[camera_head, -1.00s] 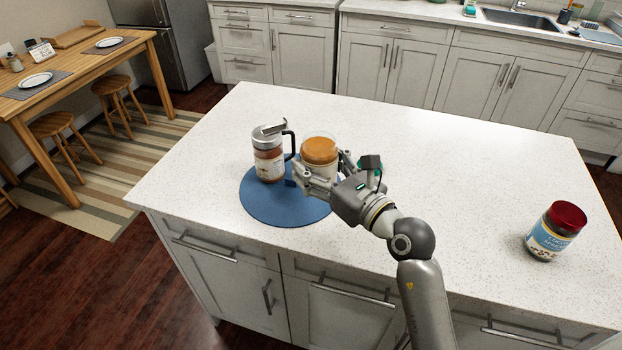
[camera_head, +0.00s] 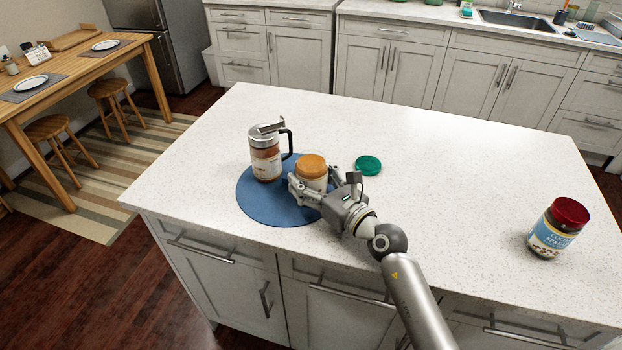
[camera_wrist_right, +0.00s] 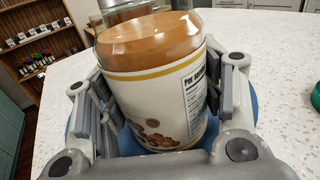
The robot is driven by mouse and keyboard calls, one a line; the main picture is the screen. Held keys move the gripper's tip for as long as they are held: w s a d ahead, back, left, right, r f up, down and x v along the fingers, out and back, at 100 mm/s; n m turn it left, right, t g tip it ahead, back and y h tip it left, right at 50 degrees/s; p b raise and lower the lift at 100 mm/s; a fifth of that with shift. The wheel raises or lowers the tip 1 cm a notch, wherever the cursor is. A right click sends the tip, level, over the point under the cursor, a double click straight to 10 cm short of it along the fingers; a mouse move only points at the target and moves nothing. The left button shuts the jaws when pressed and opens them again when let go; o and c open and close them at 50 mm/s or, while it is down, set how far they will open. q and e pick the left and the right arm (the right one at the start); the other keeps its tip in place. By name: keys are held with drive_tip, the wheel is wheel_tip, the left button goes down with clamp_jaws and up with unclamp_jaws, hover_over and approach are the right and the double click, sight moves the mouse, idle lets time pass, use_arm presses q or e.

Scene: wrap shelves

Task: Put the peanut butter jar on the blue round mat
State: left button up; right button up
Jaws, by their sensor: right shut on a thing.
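The jar is over the right part of the blue round mat (camera_head: 268,208). The gripper hides the jar's base in the head view, so I cannot tell whether it touches the mat. My left gripper is not in view.
A glass jar with metal lid and dark handle (camera_head: 266,158) stands on the mat, left of the held jar. A green round object (camera_head: 368,165) lies behind my gripper. A red-lidded jar (camera_head: 558,228) stands at the counter's right. The white counter (camera_head: 440,180) between is clear.

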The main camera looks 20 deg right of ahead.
drive_tip(key=shift+r, duration=0.1)
drive_tip(key=o, duration=1)
drive_tip(key=shift+f, duration=0.25)
drive_tip(key=o, duration=0.4)
drive_tip(key=shift+o, duration=0.2)
drive_tip(key=shift+r, duration=0.1)
drive_tip(key=shift+r, duration=0.2)
drive_tip(key=b+v, duration=0.2)
drive_tip(key=v, duration=0.9)
drive_tip(key=shift+f, duration=0.2)
drive_tip(key=shift+s+d+r, duration=0.1)
drive_tip(key=shift+s+d, duration=0.05)
drive_tip(key=shift+s, duration=0.35)
